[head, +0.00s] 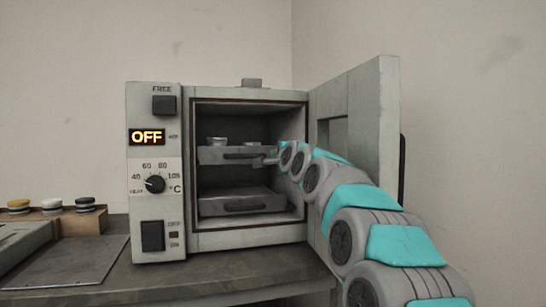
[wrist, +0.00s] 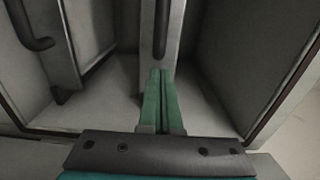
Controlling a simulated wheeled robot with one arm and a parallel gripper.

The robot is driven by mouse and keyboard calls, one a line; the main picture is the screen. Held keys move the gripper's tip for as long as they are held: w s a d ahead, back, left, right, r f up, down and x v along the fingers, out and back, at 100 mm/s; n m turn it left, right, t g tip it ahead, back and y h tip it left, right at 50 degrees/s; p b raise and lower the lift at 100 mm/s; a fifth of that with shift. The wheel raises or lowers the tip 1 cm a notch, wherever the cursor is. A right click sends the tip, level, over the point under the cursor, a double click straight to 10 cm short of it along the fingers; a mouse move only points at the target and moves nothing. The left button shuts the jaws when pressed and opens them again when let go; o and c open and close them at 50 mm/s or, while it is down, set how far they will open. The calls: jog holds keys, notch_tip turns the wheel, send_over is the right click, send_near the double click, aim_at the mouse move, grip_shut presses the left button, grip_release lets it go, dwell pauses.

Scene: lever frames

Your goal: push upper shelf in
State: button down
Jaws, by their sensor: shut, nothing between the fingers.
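The upper shelf (head: 228,155) is a grey tray with a dark handle, inside the open oven (head: 215,92). Small round containers (head: 218,140) stand on it. My gripper (head: 271,159) is at the right end of its front, small and partly hidden by my arm in the head view. In the wrist view, the green fingers of my gripper (wrist: 161,100) are shut and empty. Their tips meet the end of the upper shelf's front (wrist: 146,50) in the picture; I cannot tell whether they touch it.
The lower shelf (head: 240,201) sits below, with its own handle. The oven door (head: 362,140) stands open at the right, beside my arm. The control panel (head: 154,205) shows OFF. Several capped jars (head: 52,205) stand on a wooden block at the left.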

jog(key=v, duration=0.6)
jog(key=s+d+f+n+g+h, duration=0.1)
jog(key=s+f+n+g, duration=0.35)
jog(key=s+f, duration=0.75)
jog(key=s+d+f+n+g+h, duration=0.15)
jog(key=s+f+n+g, duration=0.45)
jog(key=f, duration=1)
jog(key=s+d+f+n+g, duration=0.1)
jog(key=s+d+f+g, duration=0.2)
jog(key=s, duration=0.9)
jog(key=s+d+f+n+g+h, duration=0.1)
jog(key=s+d+f+n+g, duration=0.1)
jog(key=s+f, duration=0.8)
jog(key=s+d+f+n+g+h, duration=0.1)
jog(key=s+d+f+g, duration=0.2)
jog(key=s, duration=1.2)
notch_tip(320, 180, down, 4)
jog(key=shift+s+d+r+g, duration=0.2)
jog(key=shift+d+g, duration=0.15)
jog(key=shift+d, duration=0.6)
jog(key=shift+w+a+h, duration=0.1)
jog(key=shift+w+h, duration=0.05)
jog(key=shift+h, duration=0.1)
